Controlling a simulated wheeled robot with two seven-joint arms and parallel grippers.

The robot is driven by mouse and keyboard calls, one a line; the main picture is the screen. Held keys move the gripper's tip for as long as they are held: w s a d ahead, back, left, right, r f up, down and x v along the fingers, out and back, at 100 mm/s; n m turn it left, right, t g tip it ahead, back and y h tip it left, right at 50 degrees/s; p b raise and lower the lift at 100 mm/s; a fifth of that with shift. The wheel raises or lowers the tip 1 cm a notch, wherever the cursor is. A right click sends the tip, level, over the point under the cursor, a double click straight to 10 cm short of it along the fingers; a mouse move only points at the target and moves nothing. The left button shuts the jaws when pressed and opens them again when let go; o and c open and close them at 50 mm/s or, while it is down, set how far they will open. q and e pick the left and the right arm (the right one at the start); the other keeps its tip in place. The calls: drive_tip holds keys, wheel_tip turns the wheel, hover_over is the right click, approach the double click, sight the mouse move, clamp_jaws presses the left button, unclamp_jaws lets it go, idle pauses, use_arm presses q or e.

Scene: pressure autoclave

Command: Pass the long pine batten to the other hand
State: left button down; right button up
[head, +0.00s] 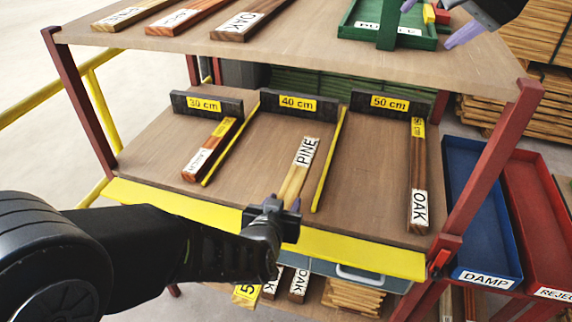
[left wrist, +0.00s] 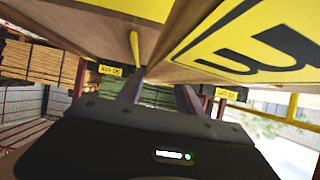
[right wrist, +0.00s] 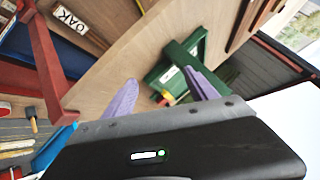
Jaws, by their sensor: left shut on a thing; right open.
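The pine batten (head: 306,152) has a PINE label at its far end and lies lengthwise in the 40 cm bay of the middle shelf. My left gripper (head: 272,206) is shut on its near end, at the yellow front edge of that shelf. In the left wrist view a large yellow face with black print (left wrist: 250,45) is close to the camera; it appears to be the batten's near end. My right gripper (head: 436,20) is open and empty, high above the top shelf by the green tray, well apart from the batten. Its spread fingers show in the right wrist view (right wrist: 160,92).
A short batten (head: 210,150) lies in the 30 cm bay and an OAK batten (head: 418,175) in the 50 cm bay. Yellow strips (head: 328,160) divide the bays. A green tray (head: 360,28) stands on the top shelf. Blue DAMP (head: 470,190) and red (head: 535,200) bins stand right.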

drive_tip(key=s+a+f+g+y, duration=0.2)
drive_tip(key=a+f, duration=0.2)
drive_tip(key=a, duration=0.7)
use_arm(q)
drive_tip(key=shift+w, duration=0.1)
use_arm(e)
drive_tip(key=n+g+h, duration=0.3)
drive_tip(key=n, duration=0.1)
hover_over(291, 189)
drive_tip(key=s+a, duration=0.1)
drive_tip(key=s, duration=0.4)
wheel_tip(291, 189, down, 26)
drive_tip(key=shift+w+f, duration=0.15)
drive_tip(key=shift+f, duration=0.1)
drive_tip(key=x, duration=1.2)
drive_tip(key=shift+d, duration=0.25)
drive_tip(key=shift+c, duration=0.4)
